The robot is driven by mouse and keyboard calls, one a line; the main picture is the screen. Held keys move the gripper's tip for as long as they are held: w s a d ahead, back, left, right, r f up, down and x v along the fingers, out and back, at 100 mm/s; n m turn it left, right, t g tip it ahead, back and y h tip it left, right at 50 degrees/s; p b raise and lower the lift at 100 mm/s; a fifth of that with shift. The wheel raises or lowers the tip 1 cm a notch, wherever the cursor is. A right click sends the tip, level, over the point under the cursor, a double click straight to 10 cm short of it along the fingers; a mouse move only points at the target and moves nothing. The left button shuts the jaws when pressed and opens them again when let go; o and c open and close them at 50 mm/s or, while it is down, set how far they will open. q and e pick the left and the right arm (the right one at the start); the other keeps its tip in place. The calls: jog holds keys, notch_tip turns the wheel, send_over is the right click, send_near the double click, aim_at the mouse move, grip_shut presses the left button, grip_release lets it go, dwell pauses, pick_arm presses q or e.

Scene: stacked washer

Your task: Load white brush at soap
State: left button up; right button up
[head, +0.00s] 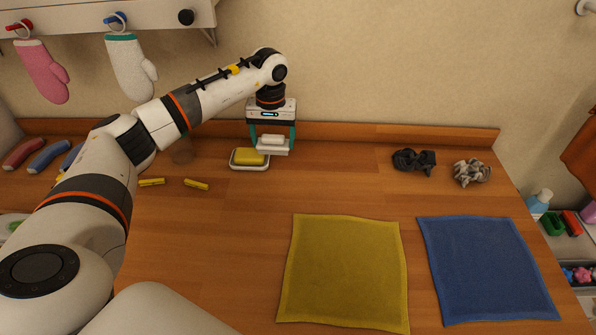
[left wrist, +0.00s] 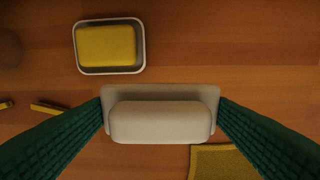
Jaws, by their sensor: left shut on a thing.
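My left gripper (head: 271,145) is shut on a white brush (head: 272,147), its teal fingers on the two ends of it. In the left wrist view the white brush (left wrist: 160,118) has a rounded grip on a wider flat base and lies between the green fingers. The yellow soap (head: 250,157) sits in a white-rimmed dish (head: 250,167) just left of the brush. The soap (left wrist: 106,45) and dish also show above the brush in the left wrist view, apart from it. Whether the brush touches the table is hard to tell. My right gripper is not in view.
A yellow cloth (head: 345,270) and a blue cloth (head: 487,268) lie flat in front. Dark (head: 414,162) and grey (head: 471,172) crumpled things lie at the back right. Yellow clips (head: 196,184) lie left of the dish. A wooden ledge runs along the wall.

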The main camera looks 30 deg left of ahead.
pick_arm(q)
jog(key=w+a+n, duration=0.2)
jog(key=a, duration=0.8)
jog(key=f+b, duration=0.1)
jog(key=f, duration=0.1)
jog(key=f+b, duration=0.3)
jog(key=shift+s+f, duration=0.25)
jog(key=shift+f, duration=0.15)
jog(key=shift+f+b, duration=0.45)
jog(key=shift+b, duration=0.05)
dwell(0.4)
dwell(0.9)
